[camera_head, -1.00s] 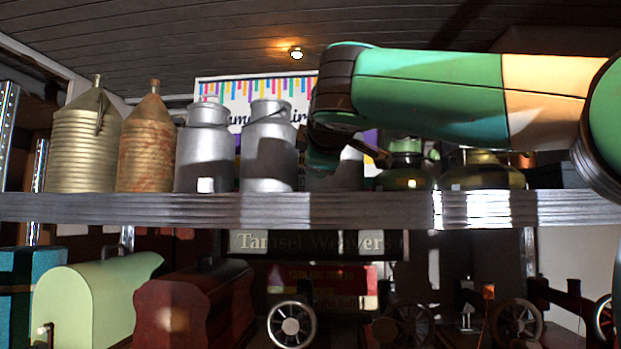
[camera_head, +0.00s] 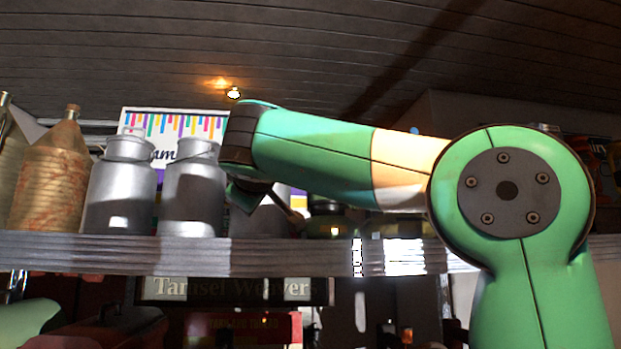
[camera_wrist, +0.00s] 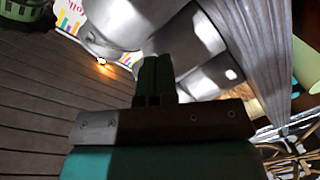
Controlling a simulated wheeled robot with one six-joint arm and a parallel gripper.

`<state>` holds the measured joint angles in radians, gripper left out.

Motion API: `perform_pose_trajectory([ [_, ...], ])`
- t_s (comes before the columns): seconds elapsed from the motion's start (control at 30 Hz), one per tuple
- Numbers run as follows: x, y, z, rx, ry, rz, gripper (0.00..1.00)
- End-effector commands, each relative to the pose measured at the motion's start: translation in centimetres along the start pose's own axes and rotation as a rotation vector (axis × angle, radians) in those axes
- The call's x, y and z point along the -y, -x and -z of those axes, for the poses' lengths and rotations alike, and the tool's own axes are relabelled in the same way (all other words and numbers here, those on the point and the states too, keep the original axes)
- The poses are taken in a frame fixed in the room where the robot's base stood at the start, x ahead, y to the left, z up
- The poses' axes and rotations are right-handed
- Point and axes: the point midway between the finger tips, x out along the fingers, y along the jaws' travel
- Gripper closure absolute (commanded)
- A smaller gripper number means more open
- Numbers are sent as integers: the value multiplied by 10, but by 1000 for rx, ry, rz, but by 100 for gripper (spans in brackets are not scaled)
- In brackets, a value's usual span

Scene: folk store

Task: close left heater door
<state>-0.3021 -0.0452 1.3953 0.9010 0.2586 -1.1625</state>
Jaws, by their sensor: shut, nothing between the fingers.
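No heater or heater door can be made out in either view. My gripper (camera_wrist: 157,72) shows in the wrist view with its two dark fingers together and nothing between them. It points towards the metal milk cans, and I cannot tell how far from them it is. In the head view my arm reaches left in front of the upper shelf, and its wrist end overlaps the milk cans in the picture. The fingertips are not clear there.
The upper shelf (camera_head: 200,250) bears a grey milk can (camera_head: 120,190), a second milk can (camera_head: 192,195) and a rusty ribbed bottle (camera_head: 52,175). A sign reading "Tamsel Weavers" (camera_head: 235,290) is below the shelf. The dark plank ceiling (camera_head: 330,60) has a small lit lamp (camera_head: 233,93).

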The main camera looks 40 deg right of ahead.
Motion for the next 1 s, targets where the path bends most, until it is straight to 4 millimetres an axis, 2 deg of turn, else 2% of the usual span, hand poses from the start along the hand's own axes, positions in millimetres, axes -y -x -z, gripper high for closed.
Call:
perform_pose_trajectory([
  [0.03, -32, -4, 2, 46, -162, -95, 100],
  [0.1, -68, -4, -7, 98, -397, -240, 100],
  [0.2, -106, 4, -22, 137, -682, -434, 100],
  [0.3, -126, 14, -36, 149, -870, -575, 100],
  [0.43, -136, 18, -46, 150, -969, -655, 100],
  [0.57, -143, 8, -52, 152, -974, -662, 100],
  [1.0, -186, -63, -87, 156, -970, -659, 100],
])
